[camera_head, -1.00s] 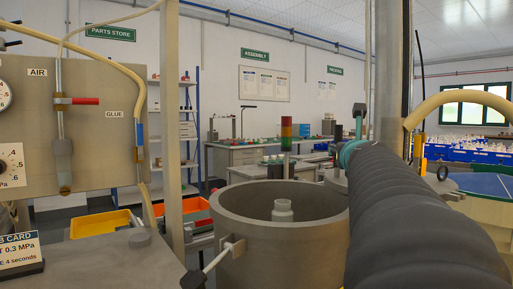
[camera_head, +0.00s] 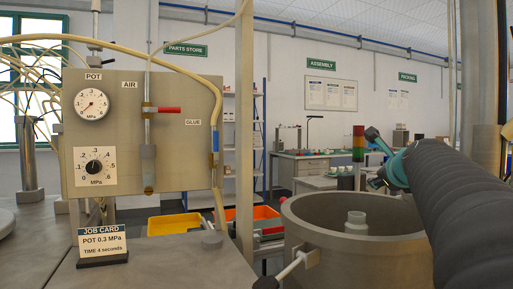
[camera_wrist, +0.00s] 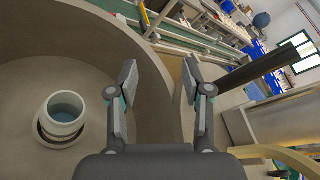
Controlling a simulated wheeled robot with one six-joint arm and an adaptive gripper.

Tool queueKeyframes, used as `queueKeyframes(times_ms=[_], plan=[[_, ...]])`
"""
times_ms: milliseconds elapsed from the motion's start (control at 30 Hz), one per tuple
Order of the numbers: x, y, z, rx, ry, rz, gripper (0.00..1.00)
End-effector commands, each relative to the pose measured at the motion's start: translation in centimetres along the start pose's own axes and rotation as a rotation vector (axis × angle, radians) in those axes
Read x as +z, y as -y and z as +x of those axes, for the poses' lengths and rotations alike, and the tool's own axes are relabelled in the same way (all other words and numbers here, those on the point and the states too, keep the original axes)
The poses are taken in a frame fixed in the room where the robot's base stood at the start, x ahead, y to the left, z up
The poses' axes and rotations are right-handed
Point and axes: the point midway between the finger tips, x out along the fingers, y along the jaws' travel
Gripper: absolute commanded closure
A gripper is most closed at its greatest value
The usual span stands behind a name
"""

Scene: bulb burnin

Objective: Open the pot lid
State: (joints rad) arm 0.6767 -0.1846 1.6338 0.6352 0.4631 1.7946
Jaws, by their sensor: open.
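A large grey round vessel (camera_head: 310,235) stands open at the lower right of the head view. A small white open-topped container (camera_head: 356,222) stands inside it. No lid that I can make out shows in either view, and I cannot tell whether this vessel is the pot. In the wrist view the vessel's inner wall (camera_wrist: 100,40) fills the left, with the white container (camera_wrist: 63,118) on its floor, bluish inside. My gripper (camera_wrist: 160,72) is open and empty, its fingers over the vessel's wall. I cannot tell whether they touch it.
A panel (camera_head: 205,155) at left carries a POT gauge (camera_head: 93,103), a dial (camera_head: 95,167) and a red-handled AIR valve (camera_head: 165,110). A job card (camera_head: 103,243) reads POT 0.3 MPa, 4 seconds. A grey post (camera_head: 245,150) rises between panel and vessel. Yellow (camera_head: 172,224) and orange bins stand behind.

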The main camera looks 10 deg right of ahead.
Motion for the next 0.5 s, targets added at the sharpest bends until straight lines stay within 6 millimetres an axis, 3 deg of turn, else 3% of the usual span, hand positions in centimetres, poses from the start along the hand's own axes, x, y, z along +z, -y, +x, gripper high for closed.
queueKeyframes(times_ms=[33,200,500], plan=[[0.0,-1.3,0.9,0.045,-0.025,-0.108,0.51],[-0.7,-4.2,3.0,0.172,-0.138,-0.478,0.51],[-2.7,-5.2,4.8,0.316,-0.384,-1.049,0.51]])
